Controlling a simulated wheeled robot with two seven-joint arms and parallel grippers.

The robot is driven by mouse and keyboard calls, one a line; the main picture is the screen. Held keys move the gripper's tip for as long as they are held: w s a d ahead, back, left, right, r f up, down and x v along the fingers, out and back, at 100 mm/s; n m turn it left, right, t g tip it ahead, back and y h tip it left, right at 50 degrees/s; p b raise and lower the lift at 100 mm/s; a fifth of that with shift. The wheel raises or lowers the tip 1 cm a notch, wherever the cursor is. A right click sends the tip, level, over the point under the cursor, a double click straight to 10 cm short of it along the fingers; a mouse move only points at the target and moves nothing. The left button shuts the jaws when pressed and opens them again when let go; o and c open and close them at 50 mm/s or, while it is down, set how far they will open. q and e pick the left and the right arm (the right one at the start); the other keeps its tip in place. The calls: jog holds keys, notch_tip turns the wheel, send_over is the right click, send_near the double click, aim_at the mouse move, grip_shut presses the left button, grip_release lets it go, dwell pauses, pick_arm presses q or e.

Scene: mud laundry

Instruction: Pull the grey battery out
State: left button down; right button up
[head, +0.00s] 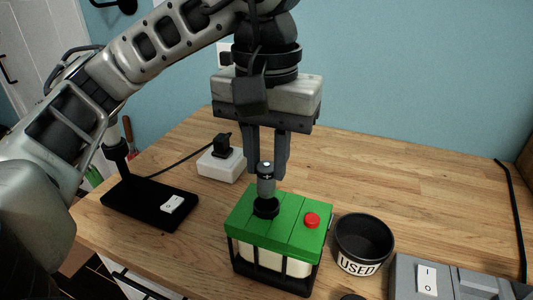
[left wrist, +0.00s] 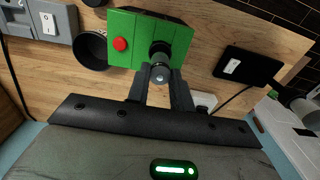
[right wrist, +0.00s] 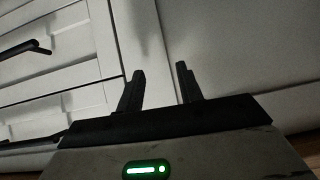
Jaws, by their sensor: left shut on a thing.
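The grey battery (head: 266,181) stands upright in the round black socket on top of a green-topped box (head: 290,240) with a red button (head: 312,220). My left gripper (head: 267,172) comes down from above with its fingers on either side of the battery. In the left wrist view the left gripper (left wrist: 161,84) is shut on the battery (left wrist: 161,72), whose lower end meets the black socket. How deep the battery sits cannot be told. My right gripper (right wrist: 160,80) is open and empty in front of white panelled furniture.
A black cup labelled USED (head: 363,243) stands right of the green box. A grey switch box (head: 427,280) is at the front right. A black switch base (head: 150,205) and a white socket block with a plug (head: 221,164) are on the left. The wooden table (head: 420,190) is clear at the back right.

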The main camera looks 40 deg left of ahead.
aim_at(266, 164)
pick_arm(q)
jog(key=shift+r+p, duration=1.45)
jog(key=shift+r, duration=0.3)
